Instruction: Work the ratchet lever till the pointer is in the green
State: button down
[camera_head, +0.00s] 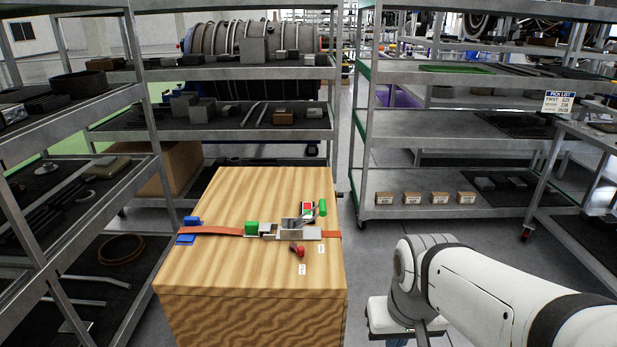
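An orange strap (215,231) runs across the top of a wooden crate (195,270). A grey metal ratchet (299,232) sits on the strap near the right edge of the crate. A red-tipped part (299,250) lies just in front of the ratchet. My gripper is not in view; my white arm is at the lower right, apart from the crate.
Blue pieces (186,239) are at the strap's left end. Loaded metal shelves stand left, behind and right (415,212) of the crate. Small cardboard boxes (411,198) sit on the right shelf. Grey floor (365,250) is open right of the crate.

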aim_at(321, 203)
jog(key=i, duration=0.95)
jog(key=z, duration=0.05)
